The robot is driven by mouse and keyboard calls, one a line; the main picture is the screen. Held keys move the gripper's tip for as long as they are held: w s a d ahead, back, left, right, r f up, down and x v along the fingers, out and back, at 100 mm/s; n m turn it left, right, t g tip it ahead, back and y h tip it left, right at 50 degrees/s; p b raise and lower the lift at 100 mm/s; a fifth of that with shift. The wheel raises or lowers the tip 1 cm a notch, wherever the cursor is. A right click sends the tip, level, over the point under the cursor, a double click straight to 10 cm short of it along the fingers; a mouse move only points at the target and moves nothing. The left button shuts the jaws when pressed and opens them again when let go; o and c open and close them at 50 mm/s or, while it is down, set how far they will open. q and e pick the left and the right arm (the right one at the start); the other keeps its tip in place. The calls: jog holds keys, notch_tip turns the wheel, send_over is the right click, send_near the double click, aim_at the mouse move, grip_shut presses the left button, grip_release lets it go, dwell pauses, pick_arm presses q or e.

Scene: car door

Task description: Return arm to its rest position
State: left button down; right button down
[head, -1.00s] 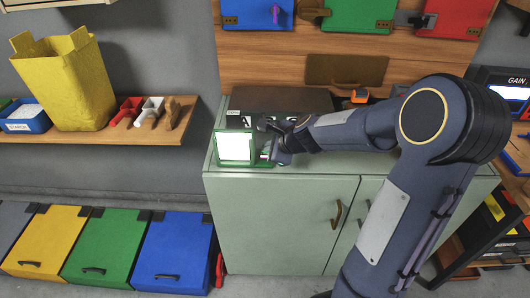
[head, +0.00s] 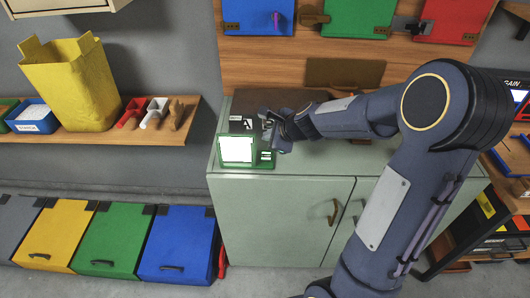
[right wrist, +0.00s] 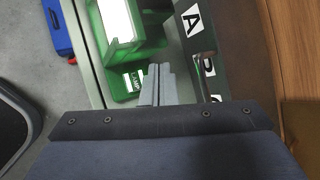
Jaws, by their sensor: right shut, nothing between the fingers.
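My right arm reaches in from the right in the head view, over the pale green cabinet (head: 275,205). My right gripper (head: 270,132) is just above the cabinet top, beside a green-framed lit lamp (head: 237,149). In the right wrist view the shut fingers (right wrist: 158,82) show with nothing between them, close to the lamp's green base (right wrist: 124,86). I cannot tell whether they touch it. The lit lamp panel (right wrist: 115,18) is at the top of that view. My left gripper is not in view.
A dark box with letter labels (right wrist: 195,35) stands behind the gripper. Blue, green and red panels (head: 355,16) hang on the wooden board above. A shelf (head: 150,135) at left carries a yellow bag (head: 70,85). Colored bins (head: 110,240) stand on the floor at left.

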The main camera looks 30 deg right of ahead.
jog(key=shift+r, duration=0.1)
jog(key=s+a+r+n+g+y+p, duration=0.1)
jog(key=s+a+r+n+y, duration=0.1)
jog(key=s+a+r+n, duration=0.4)
jog(key=s+a+r+n+y+p, duration=0.1)
jog(key=s+a+r+n, duration=0.25)
jog(key=s+n, duration=0.45)
jog(key=s+a+f+n+g+p, duration=0.1)
jog(key=s+a+f+n+g, duration=0.1)
jog(key=s+n, duration=0.7)
jog(key=s, duration=0.5)
jog(key=shift+a+f+h, duration=0.15)
jog(key=shift+a+h, duration=0.05)
jog(key=shift+h, duration=0.2)
